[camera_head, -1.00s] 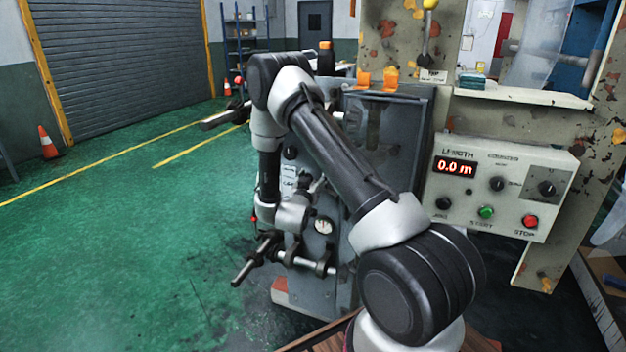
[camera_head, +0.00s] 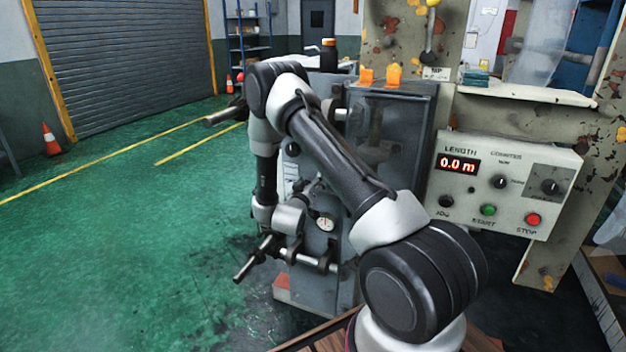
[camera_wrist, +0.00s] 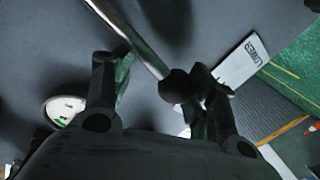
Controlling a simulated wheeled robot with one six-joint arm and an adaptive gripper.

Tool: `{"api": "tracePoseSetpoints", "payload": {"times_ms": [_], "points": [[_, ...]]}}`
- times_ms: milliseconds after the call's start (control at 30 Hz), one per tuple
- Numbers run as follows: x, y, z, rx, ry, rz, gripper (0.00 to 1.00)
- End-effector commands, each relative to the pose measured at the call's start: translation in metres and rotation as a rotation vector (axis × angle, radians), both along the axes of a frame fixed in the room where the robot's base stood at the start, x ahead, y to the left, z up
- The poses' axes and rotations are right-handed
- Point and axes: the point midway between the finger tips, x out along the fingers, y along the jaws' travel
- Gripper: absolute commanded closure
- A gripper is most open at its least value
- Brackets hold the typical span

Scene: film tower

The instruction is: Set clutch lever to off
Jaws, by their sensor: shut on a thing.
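The clutch lever (camera_wrist: 134,42) shows in the wrist view as a pale metal rod with a dark round knob (camera_wrist: 175,86), slanting across the grey machine face. My gripper (camera_wrist: 160,92) has its two dark fingers either side of the knob and is shut on the lever. The knob sits close to the right finger. In the head view my gripper (camera_head: 312,190) is low at the left front of the grey machine cabinet (camera_head: 352,240), small and partly hidden by my wrist. The lever cannot be made out clearly there.
A white dial (camera_head: 325,222) is right beside my gripper. A black-handled bar (camera_head: 245,268) juts out below. A white label (camera_wrist: 240,62) lies beside the lever. The counter panel (camera_head: 500,185) reads 0.0 m. Green floor (camera_head: 130,240) at left is open.

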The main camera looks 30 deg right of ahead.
Motion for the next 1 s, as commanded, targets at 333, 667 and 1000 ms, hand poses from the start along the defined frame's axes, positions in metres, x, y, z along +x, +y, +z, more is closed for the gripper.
{"api": "tracePoseSetpoints", "payload": {"times_ms": [333,667,1000], "points": [[0.000,0.001,-0.024,-0.091,0.135,-0.003,0.86],[0.000,0.001,-0.029,-0.112,0.164,-0.004,0.86],[0.000,0.001,-0.029,-0.113,0.164,-0.004,0.23]]}}
